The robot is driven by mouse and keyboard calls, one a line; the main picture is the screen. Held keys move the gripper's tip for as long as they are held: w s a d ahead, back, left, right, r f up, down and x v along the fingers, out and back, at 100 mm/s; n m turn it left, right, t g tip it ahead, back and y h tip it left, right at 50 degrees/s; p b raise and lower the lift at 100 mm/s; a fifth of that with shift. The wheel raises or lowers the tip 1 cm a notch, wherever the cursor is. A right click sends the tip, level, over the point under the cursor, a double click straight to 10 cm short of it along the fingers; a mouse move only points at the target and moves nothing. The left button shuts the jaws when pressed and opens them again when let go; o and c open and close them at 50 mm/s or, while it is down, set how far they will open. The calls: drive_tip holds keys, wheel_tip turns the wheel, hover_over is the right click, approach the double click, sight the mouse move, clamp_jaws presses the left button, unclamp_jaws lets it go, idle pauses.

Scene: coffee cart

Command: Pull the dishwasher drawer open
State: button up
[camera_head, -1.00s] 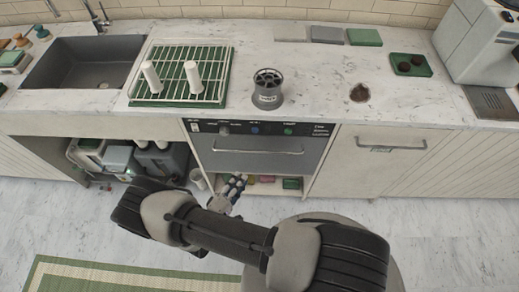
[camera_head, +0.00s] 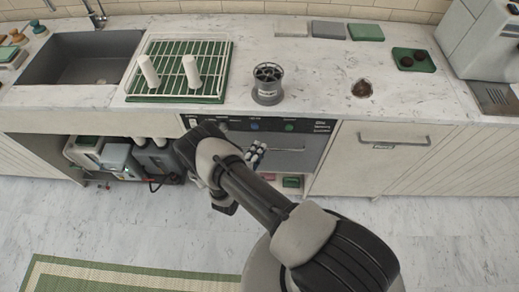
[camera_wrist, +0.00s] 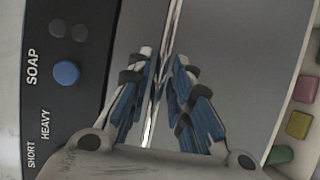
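The dishwasher drawer has a grey metal front (camera_head: 305,160) under a black control panel (camera_head: 285,125). Its bar handle (camera_head: 290,149) runs across the upper part of the front, and the drawer looks closed. My gripper (camera_head: 257,154) is in front of the drawer, near the handle's middle, and my arm hides the left part of the front. In the wrist view, the bar handle (camera_wrist: 157,90) runs lengthwise between the two blue-padded fingers of my gripper (camera_wrist: 163,58). The fingers are apart, one on each side of the bar. Whether they touch it I cannot tell.
An open shelf with coloured blocks (camera_head: 291,182) lies below the drawer. A cabinet front with its own handle (camera_head: 395,140) is to the right, and an open bay with grey containers (camera_head: 117,157) to the left. The floor in front has a green-bordered rug (camera_head: 125,277).

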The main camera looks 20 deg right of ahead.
drive_tip(key=shift+w+d+f, duration=0.1)
drive_tip(key=shift+w+d, duration=0.4)
drive_tip(key=shift+w, duration=0.05)
drive_tip(key=shift+c, duration=0.4)
clamp_jaws()
